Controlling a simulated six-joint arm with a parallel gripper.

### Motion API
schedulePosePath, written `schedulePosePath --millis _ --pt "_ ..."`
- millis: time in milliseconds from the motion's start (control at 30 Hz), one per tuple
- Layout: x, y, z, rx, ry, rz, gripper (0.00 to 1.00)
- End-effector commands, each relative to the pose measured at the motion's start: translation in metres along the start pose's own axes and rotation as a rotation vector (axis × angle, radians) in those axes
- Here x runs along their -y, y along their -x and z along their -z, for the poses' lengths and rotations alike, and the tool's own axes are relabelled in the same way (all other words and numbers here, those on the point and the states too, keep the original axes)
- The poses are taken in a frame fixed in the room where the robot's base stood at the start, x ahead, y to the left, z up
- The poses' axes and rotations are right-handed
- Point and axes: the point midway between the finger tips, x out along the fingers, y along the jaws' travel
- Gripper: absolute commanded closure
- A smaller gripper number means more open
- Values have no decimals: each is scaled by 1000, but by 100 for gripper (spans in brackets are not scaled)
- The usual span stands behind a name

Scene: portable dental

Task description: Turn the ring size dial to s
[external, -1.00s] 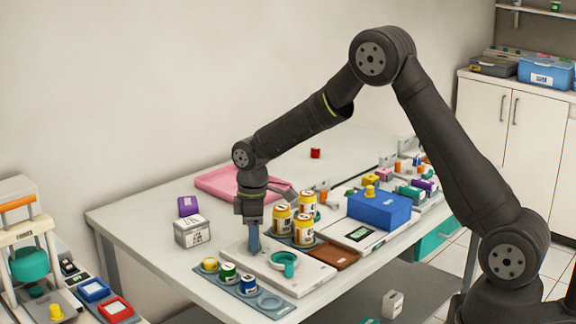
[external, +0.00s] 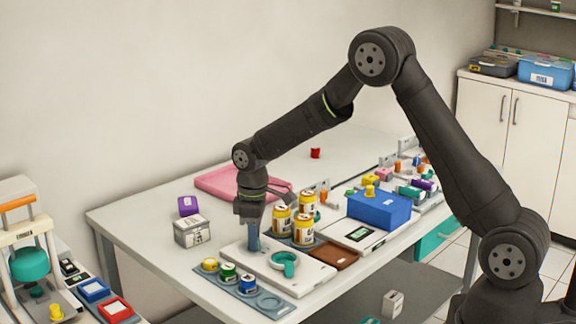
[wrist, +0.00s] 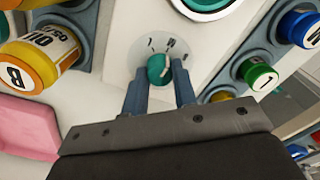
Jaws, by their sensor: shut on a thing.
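The ring size dial (wrist: 158,68) is a small teal knob with a pale mark, on a white panel (wrist: 128,38).
Yellow cans (external: 281,220) stand close behind the gripper. A grey strip (external: 269,303) with several coloured jars lies in front. A labelled grey box (external: 192,231) and a pink tray (external: 222,184) are to the left and behind. A blue box (external: 380,209) is to the right.

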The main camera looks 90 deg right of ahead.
Motion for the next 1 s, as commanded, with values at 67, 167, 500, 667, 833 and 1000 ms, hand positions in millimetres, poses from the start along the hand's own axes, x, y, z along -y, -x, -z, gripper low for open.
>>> schedulePosePath --millis 67,167,500,667,833,1000 --pt "0 1 0 -1 -53 -1 97" --pt "0 1 0 -1 -130 -1 97" --pt "0 1 0 -1 -386 -1 97" --pt "0 1 1 -2 -473 -1 97" --pt "0 1 1 -2 -531 -1 97" --pt "0 1 1 -2 -558 -1 97"
